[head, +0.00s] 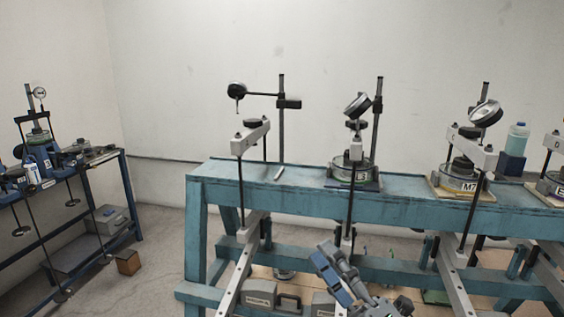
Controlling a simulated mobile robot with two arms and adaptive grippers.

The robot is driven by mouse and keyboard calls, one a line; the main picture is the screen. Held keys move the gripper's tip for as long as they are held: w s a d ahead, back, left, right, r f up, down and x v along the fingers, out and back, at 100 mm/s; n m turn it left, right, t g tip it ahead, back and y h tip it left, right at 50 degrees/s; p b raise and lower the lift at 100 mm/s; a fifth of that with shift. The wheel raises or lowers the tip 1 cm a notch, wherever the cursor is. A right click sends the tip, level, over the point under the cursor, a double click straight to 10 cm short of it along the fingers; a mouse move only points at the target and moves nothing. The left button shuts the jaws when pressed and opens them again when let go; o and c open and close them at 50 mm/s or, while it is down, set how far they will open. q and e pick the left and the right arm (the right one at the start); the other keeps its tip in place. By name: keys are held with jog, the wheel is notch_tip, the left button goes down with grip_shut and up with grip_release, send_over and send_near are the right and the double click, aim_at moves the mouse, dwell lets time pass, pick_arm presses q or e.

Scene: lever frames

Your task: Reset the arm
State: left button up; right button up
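My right gripper (325,252) shows at the lower middle of the head view, pointing up and to the left. Its grey and blue fingers lie close together, and I cannot tell whether they are open or shut. I see nothing held in it. It appears in front of the teal bench (300,196), below the bench top and near the lower end of the middle lever frame's rod (350,205). My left gripper is not in view.
Lever frames with dial gauges (357,104) stand along the bench, with sloping lever beams (240,265) below. A blue bottle (518,138) stands at the right. Grey cases (262,292) lie under the bench. Another bench (98,162) is at the left, with floor between.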

jog(key=s+d+f+m+g+h, duration=0.1)
jog(key=d+f+m+g+h, duration=0.1)
jog(key=d+f+m+h, duration=0.7)
jog(key=d+f+m+g+h, duration=0.2)
jog(key=d+f+m+h, duration=0.4)
jog(key=f+m, duration=0.5)
jog(key=s+a+f+m+g, duration=0.1)
jog(key=s+f+m+g, duration=0.2)
jog(key=s+f+g, duration=0.6)
jog(key=s+a+f+m+g, duration=0.1)
jog(key=s+f+m+g, duration=0.1)
jog(key=s+f, duration=0.75)
jog(key=s+f+g, duration=0.1)
jog(key=s+f, duration=0.1)
jog(key=f, duration=1)
jog(key=s+f+g, duration=0.1)
jog(key=s+f, duration=0.1)
jog(key=f, duration=1)
jog(key=s+d+f+g, duration=0.1)
jog(key=s+d+f, duration=0.2)
jog(key=s+f, duration=1.3)
jog(key=shift+s, duration=0.55)
